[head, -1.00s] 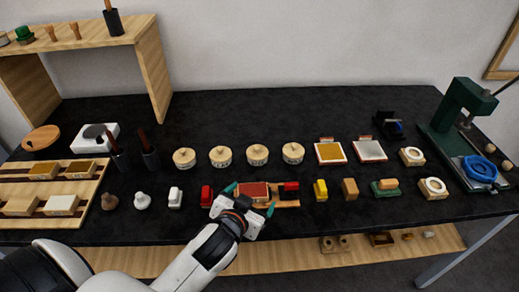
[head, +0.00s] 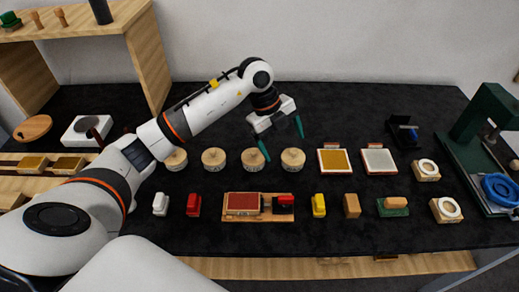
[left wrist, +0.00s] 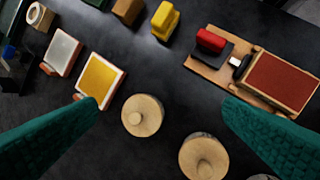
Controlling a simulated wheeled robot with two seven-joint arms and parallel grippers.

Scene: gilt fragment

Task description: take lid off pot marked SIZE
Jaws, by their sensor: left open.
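Several round pots with pale wooden knobbed lids stand in a row at the table's middle: one at the left (head: 175,159), then a second (head: 213,158), a third (head: 252,160) and a fourth (head: 293,159). Their markings are too small to read, so I cannot tell which says SIZE. All lids are on. My left gripper (head: 282,143) is open and empty above the two right-hand pots. In the left wrist view, one lid (left wrist: 142,115) lies between the green fingers and another (left wrist: 204,157) is close to the right finger. My right gripper is not in view.
A wooden board with a red pad (head: 242,203) lies in front of the pots. Yellow (head: 334,161) and white (head: 379,160) framed pads lie to their right. A green press (head: 490,130) stands at the far right. The table behind the pots is clear.

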